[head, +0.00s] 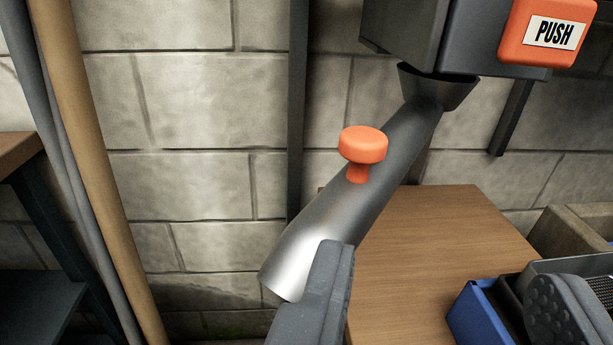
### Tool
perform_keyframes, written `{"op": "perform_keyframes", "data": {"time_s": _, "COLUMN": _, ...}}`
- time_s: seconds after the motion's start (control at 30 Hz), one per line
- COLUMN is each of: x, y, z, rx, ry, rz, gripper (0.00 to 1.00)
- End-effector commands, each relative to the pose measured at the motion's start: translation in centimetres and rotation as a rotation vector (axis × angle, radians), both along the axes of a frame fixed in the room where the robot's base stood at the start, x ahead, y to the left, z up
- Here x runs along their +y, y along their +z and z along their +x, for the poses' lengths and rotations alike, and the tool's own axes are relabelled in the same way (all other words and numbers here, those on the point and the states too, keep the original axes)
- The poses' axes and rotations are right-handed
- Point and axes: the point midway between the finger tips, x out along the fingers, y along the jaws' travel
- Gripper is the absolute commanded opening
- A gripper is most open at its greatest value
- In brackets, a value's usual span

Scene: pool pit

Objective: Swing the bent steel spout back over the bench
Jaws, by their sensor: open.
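The bent steel spout (320,225) hangs from a flared collar under a dark grey box (405,30) and slants down to the left. An orange mushroom-shaped knob (363,148) sticks out of its middle. Its lower end is left of the wooden bench top (430,225), in front of the block wall. My gripper (443,268) is open and empty at the bottom of the view. Its left finger overlaps the spout's lower right edge in the picture; I cannot tell whether they touch. Its right finger is at the lower right corner.
An orange PUSH plate (548,32) is on the box at top right. A blue bin (480,318) stands on the bench's right side, with a stone-coloured trough (565,232) behind. Tan and grey pipes (95,150) and a dark-framed table (15,150) are at left.

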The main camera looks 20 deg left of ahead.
Motion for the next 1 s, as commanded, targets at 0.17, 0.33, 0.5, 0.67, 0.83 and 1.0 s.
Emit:
{"op": "perform_keyframes", "data": {"time_s": 0.17, "x": 1.8, "y": -1.0, "z": -0.9, "rx": -0.052, "ry": 0.042, "rz": 0.074, "gripper": 0.47}}
{"op": "perform_keyframes", "data": {"time_s": 0.33, "x": 2.3, "y": -1.0, "z": -1.1, "rx": -0.076, "ry": 0.052, "rz": 0.097, "gripper": 0.47}}
{"op": "perform_keyframes", "data": {"time_s": 0.5, "x": 2.4, "y": -0.8, "z": -0.5, "rx": -0.075, "ry": 0.052, "rz": 0.096, "gripper": 0.47}}
{"op": "perform_keyframes", "data": {"time_s": 0.67, "x": 2.5, "y": -0.7, "z": 0.5, "rx": -0.074, "ry": 0.050, "rz": 0.096, "gripper": 0.47}}
{"op": "perform_keyframes", "data": {"time_s": 0.83, "x": 2.9, "y": -0.7, "z": 1.4, "rx": -0.072, "ry": 0.054, "rz": 0.093, "gripper": 0.47}}
{"op": "perform_keyframes", "data": {"time_s": 1.0, "x": 3.4, "y": -1.2, "z": 3.8, "rx": -0.076, "ry": 0.053, "rz": 0.096, "gripper": 0.47}}
